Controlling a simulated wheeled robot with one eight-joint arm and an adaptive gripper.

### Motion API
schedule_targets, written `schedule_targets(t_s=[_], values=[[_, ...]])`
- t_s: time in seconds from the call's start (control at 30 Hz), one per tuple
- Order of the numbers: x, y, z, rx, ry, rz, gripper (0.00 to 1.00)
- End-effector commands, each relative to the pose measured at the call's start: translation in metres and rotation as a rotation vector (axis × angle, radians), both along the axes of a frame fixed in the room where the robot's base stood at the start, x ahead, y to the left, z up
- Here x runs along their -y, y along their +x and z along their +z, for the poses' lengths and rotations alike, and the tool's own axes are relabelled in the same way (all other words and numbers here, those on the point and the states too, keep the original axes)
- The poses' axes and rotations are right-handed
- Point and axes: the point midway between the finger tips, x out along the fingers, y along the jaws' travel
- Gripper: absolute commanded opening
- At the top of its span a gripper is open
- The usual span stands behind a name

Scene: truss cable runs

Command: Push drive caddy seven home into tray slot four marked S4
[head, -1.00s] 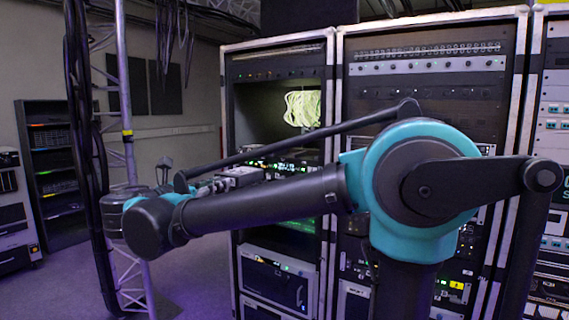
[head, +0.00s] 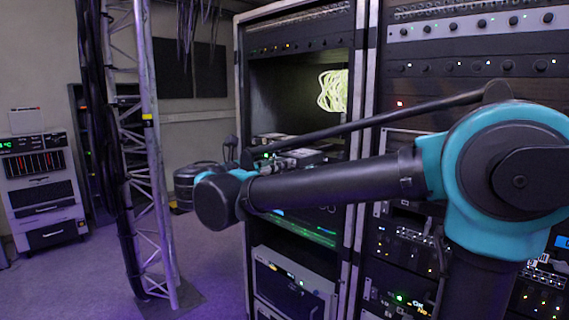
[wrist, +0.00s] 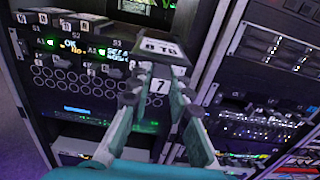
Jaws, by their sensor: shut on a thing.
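Drive caddy seven (wrist: 166,52) is in the wrist view, a dark box with an "8 TB"-like label on top and a white "7" label on its near end. My gripper (wrist: 160,82) is shut on its near end. In the head view my forearm hides most of the gripper area, so the caddy cannot be made out there.
The open rack (head: 243,150) stands in the middle, with a bundle of pale cables (head: 333,90) inside. A second rack adjoins on the right. A truss (head: 150,150) with black cables stands left, and a white cabinet (head: 40,190) beyond it.

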Motion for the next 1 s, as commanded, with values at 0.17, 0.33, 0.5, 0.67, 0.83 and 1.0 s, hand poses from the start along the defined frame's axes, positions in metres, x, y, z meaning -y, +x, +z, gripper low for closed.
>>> schedule_targets(t_s=[0.17, 0.33, 0.5, 0.67, 0.83, 1.0], values=[[0.008, 0.009, 0.000, 0.001, -0.001, -0.003, 0.00], [0.017, 0.021, 0.000, 0.001, -0.001, -0.003, 0.00], [0.026, 0.032, 0.000, 0.001, -0.001, -0.003, 0.00], [0.031, 0.039, 0.000, 0.001, -0.001, -0.001, 0.00], [0.034, 0.043, 0.000, 0.001, -0.001, -0.001, 0.00], [0.034, 0.044, 0.000, 0.001, -0.001, -0.001, 0.00]])
